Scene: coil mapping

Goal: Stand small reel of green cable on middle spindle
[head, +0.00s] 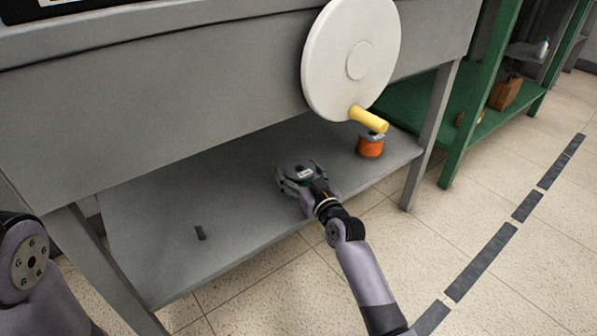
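A small reel with a grey top flange, a pale label and dark green sides (298,171) is near the middle of the grey lower shelf. It looks upright. My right gripper (297,186) is at the reel, with its fingers around the reel's near side. I cannot tell whether they press on it. The middle spindle is not visible; the reel and gripper cover that area. I cannot tell whether the reel stands on the shelf or is held just above it. My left gripper is out of view.
A bare dark spindle (200,232) stands on the shelf (150,215) at the left. An orange reel (370,147) stands at the right. A white disc (345,60) with a yellow handle (368,119) overhangs the shelf. Table legs (430,140) flank it.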

